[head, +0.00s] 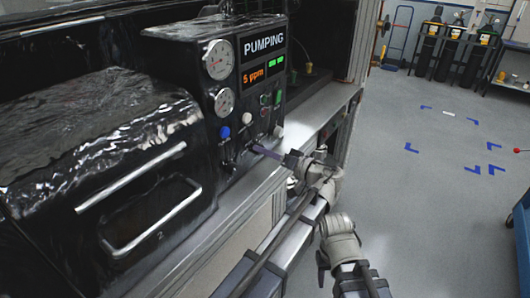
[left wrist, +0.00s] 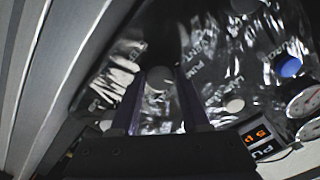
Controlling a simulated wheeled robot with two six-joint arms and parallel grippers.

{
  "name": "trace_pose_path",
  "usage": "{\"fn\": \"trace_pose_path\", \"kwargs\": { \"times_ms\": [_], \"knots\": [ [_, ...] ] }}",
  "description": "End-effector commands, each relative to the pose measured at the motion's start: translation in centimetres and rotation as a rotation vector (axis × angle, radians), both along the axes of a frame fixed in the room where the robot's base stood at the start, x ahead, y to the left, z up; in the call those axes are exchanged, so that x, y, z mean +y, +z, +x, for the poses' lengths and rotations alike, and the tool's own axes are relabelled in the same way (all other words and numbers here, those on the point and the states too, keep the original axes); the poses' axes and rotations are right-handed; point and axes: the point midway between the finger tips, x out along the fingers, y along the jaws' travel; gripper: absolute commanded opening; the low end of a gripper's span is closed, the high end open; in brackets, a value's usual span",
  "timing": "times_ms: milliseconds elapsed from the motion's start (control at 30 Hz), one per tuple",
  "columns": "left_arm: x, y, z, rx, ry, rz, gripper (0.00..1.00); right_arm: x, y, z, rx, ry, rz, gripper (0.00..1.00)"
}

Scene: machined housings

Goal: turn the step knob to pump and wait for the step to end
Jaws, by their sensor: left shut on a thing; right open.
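The black control panel (head: 240,90) has a display reading PUMPING (head: 264,44), with "5 ppm" in orange (head: 253,75) and green marks beside it. My left gripper (head: 257,149) reaches the lower part of the panel, its purple fingers pointing at the face. In the left wrist view its two fingers (left wrist: 160,100) stand on either side of a round grey step knob (left wrist: 158,77), shut on it. White lettering surrounds the knob, partly blurred by reflections. The fingers hide most of the knob in the head view. My right arm shows at lower right, but its fingers cannot be made out.
A blue knob (head: 225,132), white knobs (head: 247,118) and round gauges (head: 218,60) sit close by on the panel. A black chamber with a silver handle (head: 150,215) stands left. The grey bench ledge (head: 235,205) runs below. The floor at right is open.

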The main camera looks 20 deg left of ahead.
Motion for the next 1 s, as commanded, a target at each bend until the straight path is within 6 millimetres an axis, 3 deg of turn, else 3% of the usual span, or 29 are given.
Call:
{"fn": "trace_pose_path", "kwargs": {
  "times_ms": [633,667,900,1000],
  "knots": [
    [-0.06,-0.03,0.01,0.047,-0.001,0.015,0.00,0.00,-0.01,0.00,0.000,0.000,0.000,0.50],
    [-0.06,-0.03,0.01,0.047,-0.001,0.015,0.48,0.00,-0.01,0.00,0.000,0.000,0.000,0.50],
    [-0.04,-0.02,0.01,0.045,-0.001,0.016,0.75,0.00,0.00,0.00,0.000,0.000,0.000,0.50],
    [-0.02,-0.01,0.01,0.045,-0.001,0.016,0.75,0.00,0.00,0.00,0.000,0.000,0.000,0.50]
  ]
}}
